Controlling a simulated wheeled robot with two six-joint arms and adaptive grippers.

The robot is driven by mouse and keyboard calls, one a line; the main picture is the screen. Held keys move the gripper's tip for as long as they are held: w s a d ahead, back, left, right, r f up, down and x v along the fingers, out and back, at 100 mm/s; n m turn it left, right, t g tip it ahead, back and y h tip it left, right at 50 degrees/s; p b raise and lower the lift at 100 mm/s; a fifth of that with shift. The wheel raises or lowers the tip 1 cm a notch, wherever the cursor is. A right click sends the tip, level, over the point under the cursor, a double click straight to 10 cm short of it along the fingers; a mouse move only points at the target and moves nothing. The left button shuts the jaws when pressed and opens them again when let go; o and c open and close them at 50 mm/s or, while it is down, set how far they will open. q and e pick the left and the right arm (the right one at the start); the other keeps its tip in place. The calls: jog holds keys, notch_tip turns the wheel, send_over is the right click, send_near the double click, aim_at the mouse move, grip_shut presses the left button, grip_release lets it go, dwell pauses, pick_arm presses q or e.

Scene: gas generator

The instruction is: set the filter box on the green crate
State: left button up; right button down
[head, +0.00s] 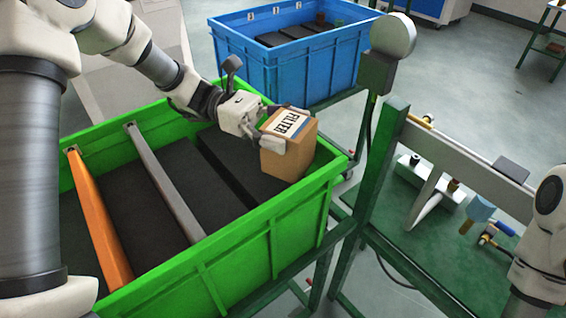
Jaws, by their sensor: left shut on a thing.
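The filter box (285,156) is a brown carton with a white label reading FILTER on its top. My left gripper (274,128) is shut on the filter box, with a finger on each side of its upper part. The box is upright, over the right part of the green crate (236,262), near its right corner. I cannot tell whether its bottom touches the dark contents below. My right arm shows at the right edge, but its gripper is out of view.
The crate holds dark slabs (245,165), an orange bar (98,215) and a grey bar (163,180). A blue crate (290,75) stands behind. A green frame with a post (385,150) and a workbench with tools (440,225) stand at right.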

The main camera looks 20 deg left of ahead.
aim_at(306, 170)
pick_arm(q)
notch_tip(306, 170, down, 7)
jog(key=shift+s+f, duration=0.1)
jog(key=shift+f, duration=0.35)
jog(key=shift+b, duration=0.3)
jog(key=o, duration=1.2)
jog(key=shift+f, duration=0.1)
jog(key=shift+r, duration=0.2)
jog(key=a, duration=0.5)
jog(key=w+a, duration=0.1)
jog(key=a, duration=0.1)
jog(key=shift+a, duration=0.25)
